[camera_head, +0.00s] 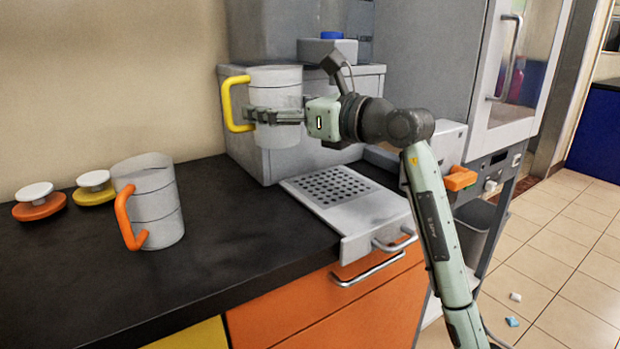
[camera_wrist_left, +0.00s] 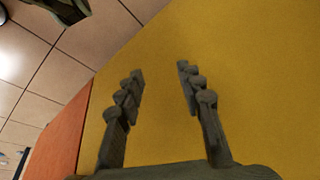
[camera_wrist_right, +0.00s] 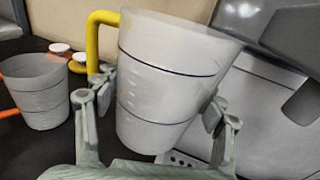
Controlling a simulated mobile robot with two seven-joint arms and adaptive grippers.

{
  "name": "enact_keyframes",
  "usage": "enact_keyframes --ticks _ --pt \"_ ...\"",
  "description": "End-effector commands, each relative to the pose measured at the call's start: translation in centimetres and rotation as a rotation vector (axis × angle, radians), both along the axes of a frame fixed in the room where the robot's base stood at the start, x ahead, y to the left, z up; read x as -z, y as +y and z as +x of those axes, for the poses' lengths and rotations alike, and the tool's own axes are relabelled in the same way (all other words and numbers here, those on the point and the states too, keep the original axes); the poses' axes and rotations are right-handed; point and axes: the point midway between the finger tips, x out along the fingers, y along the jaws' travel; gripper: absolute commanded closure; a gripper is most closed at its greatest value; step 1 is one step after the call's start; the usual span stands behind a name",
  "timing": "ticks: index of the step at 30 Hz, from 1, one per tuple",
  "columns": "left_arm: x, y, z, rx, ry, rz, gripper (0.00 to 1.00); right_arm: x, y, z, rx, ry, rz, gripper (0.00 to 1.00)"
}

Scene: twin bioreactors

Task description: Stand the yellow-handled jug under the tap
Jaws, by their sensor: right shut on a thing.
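The yellow-handled jug (camera_head: 277,134) is pale grey and upright in the head view, raised above the counter in front of the grey machine. Its yellow handle (camera_head: 228,106) points left. My right gripper (camera_head: 275,117) is shut around the jug's body. In the right wrist view the jug (camera_wrist_right: 165,85) sits between the two fingers. A perforated drip tray (camera_head: 385,212) lies below and to the right of the jug. A dark grey spout-like part (camera_wrist_right: 306,100), perhaps the tap, shows right of the jug. My left gripper (camera_wrist_left: 160,75) is open and empty, facing a yellow panel.
An orange-handled jug (camera_head: 160,205) stands on the black counter (camera_head: 240,262), left of the tray. An orange lid (camera_head: 40,207) and a yellow lid (camera_head: 95,192), both with white knobs, lie by the wall. The counter's front middle is clear.

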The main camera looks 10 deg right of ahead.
Motion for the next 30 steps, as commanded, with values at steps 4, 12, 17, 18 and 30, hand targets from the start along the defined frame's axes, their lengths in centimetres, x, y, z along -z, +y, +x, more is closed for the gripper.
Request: enact_keyframes --ticks 4,12,17,18,30 --pt "0.0 0.0 0.0 0.0 0.0 -0.001 0.63 0.1 -0.1 0.0 0.001 -0.009 0.009 0.6" --pt "0.0 -0.1 -0.1 0.002 0.003 -0.001 0.63 2.9 -4.6 0.9 0.003 -0.005 0.012 0.6" --pt "-0.4 -0.3 -0.2 0.003 0.001 -0.001 0.63 5.0 -8.1 1.6 0.002 -0.007 0.013 0.6" --pt "-0.5 -0.3 -0.2 0.004 0.0 -0.001 0.63 5.5 -8.8 1.7 0.002 -0.006 0.013 0.6" --pt "-0.5 -0.2 -0.2 0.002 0.0 0.001 0.63 9.0 -11.4 2.2 -0.002 -0.007 0.014 0.6"
